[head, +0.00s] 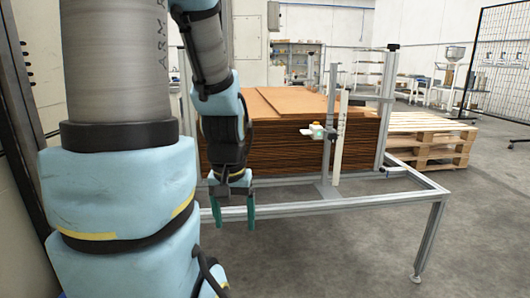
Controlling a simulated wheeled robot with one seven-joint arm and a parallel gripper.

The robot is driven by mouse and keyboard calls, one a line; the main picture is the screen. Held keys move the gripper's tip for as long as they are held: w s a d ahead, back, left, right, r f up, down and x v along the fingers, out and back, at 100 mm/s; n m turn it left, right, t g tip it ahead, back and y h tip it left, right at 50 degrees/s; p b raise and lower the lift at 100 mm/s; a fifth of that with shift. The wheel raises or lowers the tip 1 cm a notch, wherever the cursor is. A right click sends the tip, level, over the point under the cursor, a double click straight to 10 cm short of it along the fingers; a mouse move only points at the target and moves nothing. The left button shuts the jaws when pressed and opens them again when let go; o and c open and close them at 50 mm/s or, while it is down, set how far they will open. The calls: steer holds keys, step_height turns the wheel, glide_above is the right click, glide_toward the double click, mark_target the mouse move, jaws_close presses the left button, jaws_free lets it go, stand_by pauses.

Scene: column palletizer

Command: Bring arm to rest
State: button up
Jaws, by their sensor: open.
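My gripper (234,211) hangs below my arm near the middle of the head view, with its two green fingers pointing down and apart. It is open, and nothing shows between the fingers. It appears in front of the near rail of a metal frame table (350,202). My arm's large grey and light blue links fill the left side of the view and hide part of the table and the wall behind.
A tall stack of brown sheets (290,158) stands behind my gripper, with metal posts (332,125) beside it. Wooden pallets (430,140) are piled at the right. Grey floor is clear at the lower right. A black mesh fence (498,60) stands at the far right.

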step_height(320, 180, up, 24)
steer(key=p, duration=2.2)
